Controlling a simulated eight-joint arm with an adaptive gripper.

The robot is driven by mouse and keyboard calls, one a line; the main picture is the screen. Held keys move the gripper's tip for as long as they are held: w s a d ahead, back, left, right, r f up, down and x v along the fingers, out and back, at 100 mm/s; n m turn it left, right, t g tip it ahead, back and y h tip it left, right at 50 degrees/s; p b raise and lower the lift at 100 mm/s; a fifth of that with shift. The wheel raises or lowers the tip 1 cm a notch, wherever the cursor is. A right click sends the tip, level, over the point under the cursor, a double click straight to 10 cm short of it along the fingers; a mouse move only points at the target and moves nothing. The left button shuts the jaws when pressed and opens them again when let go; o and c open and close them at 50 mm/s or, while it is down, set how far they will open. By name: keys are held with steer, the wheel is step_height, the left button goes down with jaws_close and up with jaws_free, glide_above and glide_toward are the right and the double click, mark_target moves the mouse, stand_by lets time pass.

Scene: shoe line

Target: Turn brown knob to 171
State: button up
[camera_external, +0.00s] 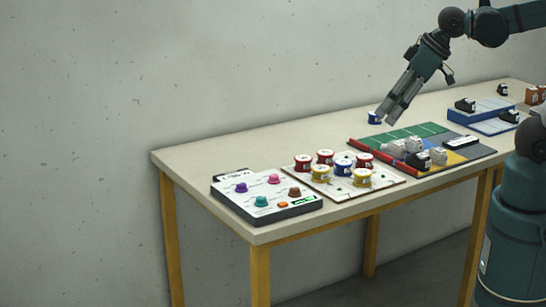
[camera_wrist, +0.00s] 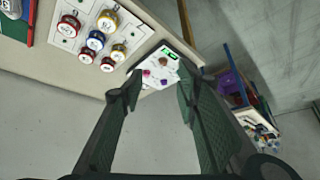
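The brown knob (camera_external: 294,191) stands on the right side of a white control panel (camera_external: 225,200) at the table's near left end. The panel also has a purple knob (camera_external: 241,187), a pink knob (camera_external: 274,179), a teal knob (camera_external: 261,201) and an orange button (camera_external: 282,205). A small green-lit display (camera_wrist: 172,56) shows in the wrist view; its digits are unreadable. My gripper (camera_external: 388,115) is above the table's far side, well right of the panel and apart from it. In the wrist view my gripper (camera_wrist: 160,78) is open and empty.
A white board (camera_external: 385,187) with several red, blue and yellow spools lies right of the panel. Farther right are a coloured mat (camera_external: 425,130) with grey and dark items and a blue-and-white stand (camera_external: 480,118). The tabletop behind the panel (camera_external: 220,150) is clear.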

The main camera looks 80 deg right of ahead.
steer(key=w+m+g+p, duration=0.2)
steer(key=w, duration=0.6)
steer(key=m+g+p, duration=0.4)
steer(key=g+p, duration=0.1)
glide_above(295, 188)
steer(key=shift+a+f, duration=0.15)
steer(key=shift+f, duration=7.35)
steer(key=shift+f, duration=0.1)
steer(key=shift+f+b, duration=0.4)
steer(key=shift+f, duration=3.4)
